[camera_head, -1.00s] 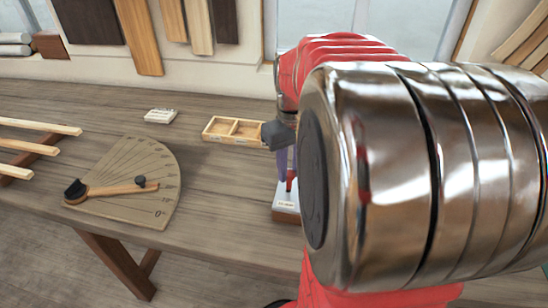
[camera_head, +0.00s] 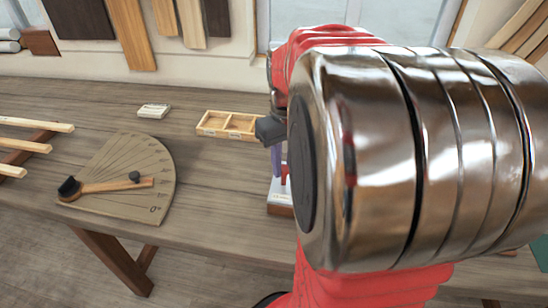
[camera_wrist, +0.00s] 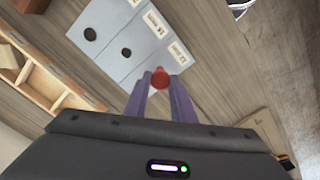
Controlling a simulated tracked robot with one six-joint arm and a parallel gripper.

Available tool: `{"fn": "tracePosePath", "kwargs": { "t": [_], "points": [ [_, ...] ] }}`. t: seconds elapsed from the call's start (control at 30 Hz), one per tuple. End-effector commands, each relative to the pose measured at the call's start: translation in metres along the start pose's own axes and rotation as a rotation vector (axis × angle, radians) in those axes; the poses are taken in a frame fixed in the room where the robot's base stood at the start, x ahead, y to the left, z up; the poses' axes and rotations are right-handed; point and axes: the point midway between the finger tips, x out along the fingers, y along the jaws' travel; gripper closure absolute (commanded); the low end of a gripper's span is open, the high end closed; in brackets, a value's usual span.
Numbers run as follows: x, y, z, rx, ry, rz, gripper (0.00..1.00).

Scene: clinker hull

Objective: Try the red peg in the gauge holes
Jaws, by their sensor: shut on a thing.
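The red peg (camera_wrist: 159,78) is held upright-looking between the purple fingertips of my gripper (camera_wrist: 160,88), which is shut on it. In the head view the peg (camera_head: 284,174) shows small beside a purple finger (camera_head: 277,160), mostly hidden by my arm. The pale grey gauge block (camera_wrist: 115,20) lies below the peg in the wrist view. Two dark round holes, a larger one (camera_wrist: 90,34) and a smaller one (camera_wrist: 126,53), are open and empty. The peg overlaps the block's near end, by its last label; I cannot tell whether it touches. The block (camera_head: 280,198) is partly hidden in the head view.
A divided wooden tray (camera_head: 228,125) sits behind the block. A fan-shaped angle board (camera_head: 125,180) with a wooden pointer lies to the left. A small white block (camera_head: 154,111) and wooden strips (camera_head: 25,145) are farther left. Bare bench (camera_head: 215,190) lies between.

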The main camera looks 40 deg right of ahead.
Motion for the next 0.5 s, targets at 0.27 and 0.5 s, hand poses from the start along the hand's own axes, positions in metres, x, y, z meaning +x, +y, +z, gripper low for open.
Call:
{"fn": "tracePosePath", "kwargs": {
  "t": [0.27, 0.5],
  "points": [
    [0.0005, 0.0001, -0.0001, 0.000, 0.000, 0.000, 0.98],
    [0.0040, 0.0002, -0.0002, 0.000, 0.000, 0.000, 0.98]
  ]
}}
